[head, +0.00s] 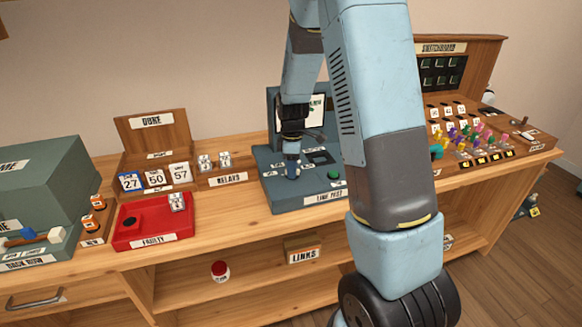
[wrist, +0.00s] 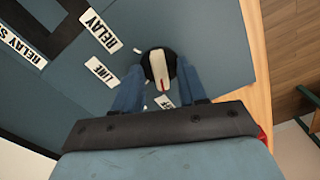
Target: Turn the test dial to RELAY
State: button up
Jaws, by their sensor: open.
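The test dial (wrist: 158,66) is a round black knob with a white bar and a red mark at the bar's lower end in the wrist view. The red end points down toward a partly hidden label (wrist: 160,101). The LINE label (wrist: 103,71) and the RELAY label (wrist: 100,31) lie to its left and upper left. My gripper (wrist: 160,75) is open, with one blue finger on each side of the dial; I cannot tell if they touch it. In the head view my gripper (head: 292,170) is down at the blue-grey line test unit (head: 290,199), hiding the dial.
On the unit sit a green button (head: 333,174) and an upright screen (head: 315,108). The relays tray (head: 228,179) and red faulty tray (head: 152,242) stand to its left. The switchboard (head: 480,125) with coloured plugs stands to the right, behind my arm.

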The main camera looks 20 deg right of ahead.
grip_shut()
jog(key=shift+a, duration=0.15)
dwell(0.4)
